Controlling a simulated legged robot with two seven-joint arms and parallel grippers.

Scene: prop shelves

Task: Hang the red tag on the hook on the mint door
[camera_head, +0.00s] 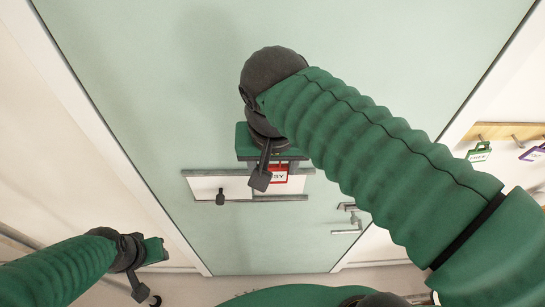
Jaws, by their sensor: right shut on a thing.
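The mint door (130,60) fills the middle of the view. A white panel with dark strips (205,185) is on it, and a small dark hook (220,197) sticks out from the panel's left part. My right gripper (264,172) is in front of the panel's right part, to the right of the hook. It is shut on the red tag (280,177), which has a white label ending in "SY". The gripper hides the tag's left and upper part. My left gripper (147,275) is low at the left, away from the panel; its jaw opening is unclear.
A door handle (347,220) is to the right of the panel, close to my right arm. On the right wall, a green tag (480,152) and a purple tag (533,153) hang from a wooden rail (505,132). The door left of the panel is clear.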

